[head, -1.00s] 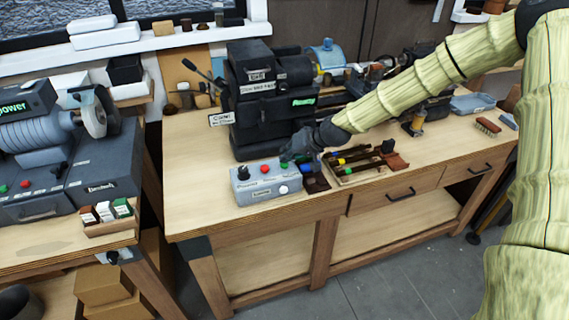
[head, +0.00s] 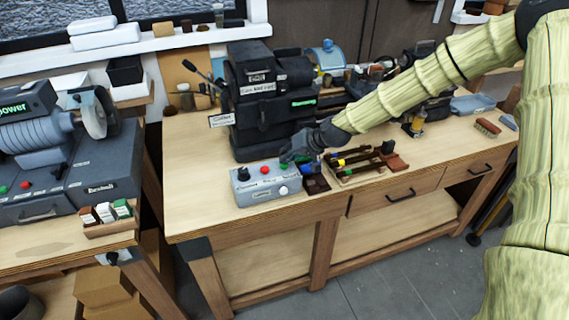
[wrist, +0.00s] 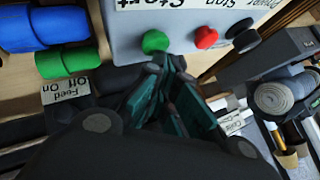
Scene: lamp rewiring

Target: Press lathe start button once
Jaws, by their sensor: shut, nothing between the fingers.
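The grey control box (head: 240,196) sits at the front left of the lathe bench. In the wrist view its panel (wrist: 128,30) carries a green button (wrist: 155,41) by the "Start" label, a red button (wrist: 206,38) by "Stop" and a black knob (wrist: 243,38) by "Power". The red button (head: 265,170) also shows in the head view. The dark lathe (head: 262,125) stands behind the box. My gripper (wrist: 172,65) is shut and empty, its fingertips right beside the green button. I cannot tell whether they touch it. In the head view my gripper (head: 288,158) hides part of the box's right end.
A wooden tool tray (head: 362,178) lies right of the box. Blue (wrist: 40,27) and green (wrist: 68,63) cylindrical parts are close to my fingers in the wrist view. A grinder (head: 50,135) stands on the left bench.

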